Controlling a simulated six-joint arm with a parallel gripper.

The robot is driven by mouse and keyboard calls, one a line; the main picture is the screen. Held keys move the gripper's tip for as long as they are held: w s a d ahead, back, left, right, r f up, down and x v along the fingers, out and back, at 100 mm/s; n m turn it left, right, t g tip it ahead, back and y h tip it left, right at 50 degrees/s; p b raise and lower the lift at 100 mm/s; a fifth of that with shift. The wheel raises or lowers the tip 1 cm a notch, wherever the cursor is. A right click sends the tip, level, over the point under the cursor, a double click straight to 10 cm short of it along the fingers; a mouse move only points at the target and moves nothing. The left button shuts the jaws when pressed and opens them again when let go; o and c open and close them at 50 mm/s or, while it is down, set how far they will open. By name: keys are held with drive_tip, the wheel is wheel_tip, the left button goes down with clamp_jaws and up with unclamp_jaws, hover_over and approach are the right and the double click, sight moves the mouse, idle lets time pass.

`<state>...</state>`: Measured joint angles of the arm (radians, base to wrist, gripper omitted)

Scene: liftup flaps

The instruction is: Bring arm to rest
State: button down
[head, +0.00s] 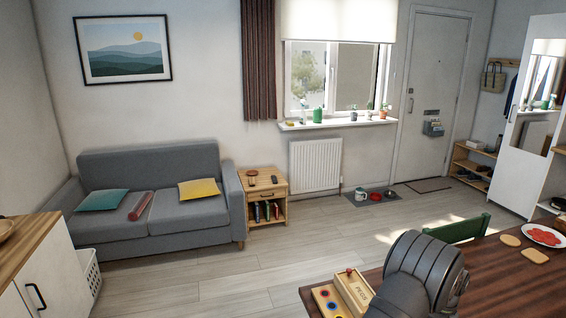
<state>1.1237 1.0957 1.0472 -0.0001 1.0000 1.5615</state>
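A dark grey rounded link of my arm rises at the bottom right, in front of the dark wooden table (500,285). My gripper does not show in the head view; only this arm part is seen. Just left of the arm, on the table's corner, a light wooden box (352,292) has lettering and a small red knob on top. Beside it lies a wooden tray-like part (319,294) with blue and red round pieces. The arm hides part of the table, and the frame's lower edge cuts off the box area.
A cabinet (42,275) is at the lower left. Open floor lies between sofa (150,200) and table.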

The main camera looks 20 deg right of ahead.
drive_tip(key=w, duration=0.1)
drive_tip(key=w+a, duration=0.1)
drive_tip(key=shift+w+a, duration=0.1)
drive_tip(key=shift+w, duration=0.2)
drive_tip(key=shift+s, duration=0.3)
drive_tip(key=shift+w, duration=0.1)
